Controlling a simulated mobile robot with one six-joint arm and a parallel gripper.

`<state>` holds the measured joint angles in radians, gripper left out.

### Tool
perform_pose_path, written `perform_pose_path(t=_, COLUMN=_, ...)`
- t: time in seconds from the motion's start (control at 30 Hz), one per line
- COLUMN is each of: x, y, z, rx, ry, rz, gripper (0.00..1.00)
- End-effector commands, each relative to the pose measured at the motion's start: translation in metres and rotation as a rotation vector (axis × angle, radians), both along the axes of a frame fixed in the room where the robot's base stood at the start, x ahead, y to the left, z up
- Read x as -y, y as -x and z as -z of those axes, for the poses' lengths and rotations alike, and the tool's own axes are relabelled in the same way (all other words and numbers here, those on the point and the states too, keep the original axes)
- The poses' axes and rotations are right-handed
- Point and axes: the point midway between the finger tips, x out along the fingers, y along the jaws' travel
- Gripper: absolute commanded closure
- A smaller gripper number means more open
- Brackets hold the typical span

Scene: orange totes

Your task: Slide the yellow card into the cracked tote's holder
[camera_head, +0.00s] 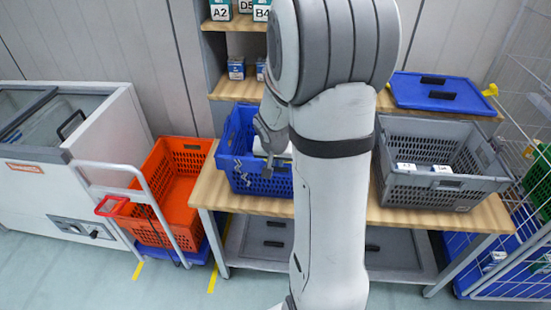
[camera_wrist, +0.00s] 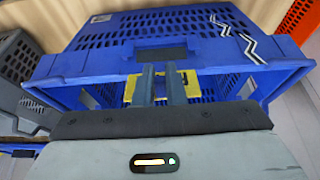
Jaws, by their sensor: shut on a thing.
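The cracked tote is the blue tote (camera_head: 242,177) on the wooden table, with white zigzag crack marks on its front wall. The tote also fills much of the wrist view (camera_wrist: 100,42), its marks at the upper right and a dark slot in the middle of its wall. My gripper (camera_wrist: 160,72) is shut on the yellow card (camera_wrist: 130,88), which shows on both sides of the two fingers. The card is close in front of the tote's wall. I cannot tell whether it touches the holder. In the head view the card is hidden.
A grey tote (camera_head: 400,190) holding small boxes stands right of my arm on the table (camera_head: 285,206). An orange tote (camera_head: 190,150) sits left on a trolley. A blue lid (camera_head: 470,96) lies behind. A wire cage (camera_head: 525,215) is at the right.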

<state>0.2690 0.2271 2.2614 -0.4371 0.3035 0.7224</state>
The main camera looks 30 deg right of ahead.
Motion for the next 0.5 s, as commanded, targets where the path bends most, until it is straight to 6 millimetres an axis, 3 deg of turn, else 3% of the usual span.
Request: perform_pose_path(t=0.5, x=0.0006, y=0.0009, z=0.0023, rx=-0.034, ry=-0.021, rz=0.003, gripper=1.00)
